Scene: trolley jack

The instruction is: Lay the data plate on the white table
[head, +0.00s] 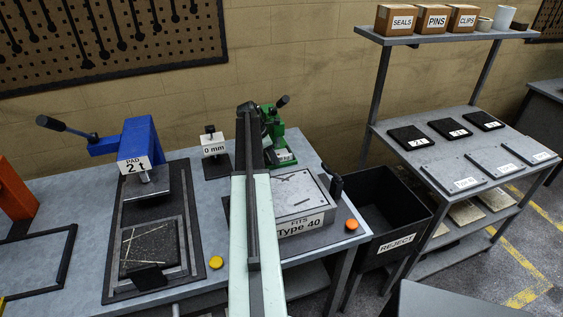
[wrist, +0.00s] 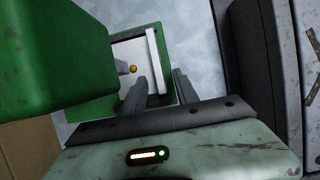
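The green machine (head: 276,128) stands at the back right of the bench, partly behind my arm. In the wrist view its green body (wrist: 50,50) and green-edged base show. A pale flat surface (wrist: 128,51) lies in that base, with a white raised strip (wrist: 157,58) at its right and a small brass-coloured dot (wrist: 133,69). I cannot tell whether this pale surface is the white table or the data plate on it. My arm hides the gripper in the head view.
A blue press (head: 140,145) stands left and a grey Type 40 box (head: 300,190) right of my arm. A black reject bin (head: 385,210) stands beside the bench. A shelf rack (head: 450,150) holds dark pads and plates. Bare bench lies right of the green base.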

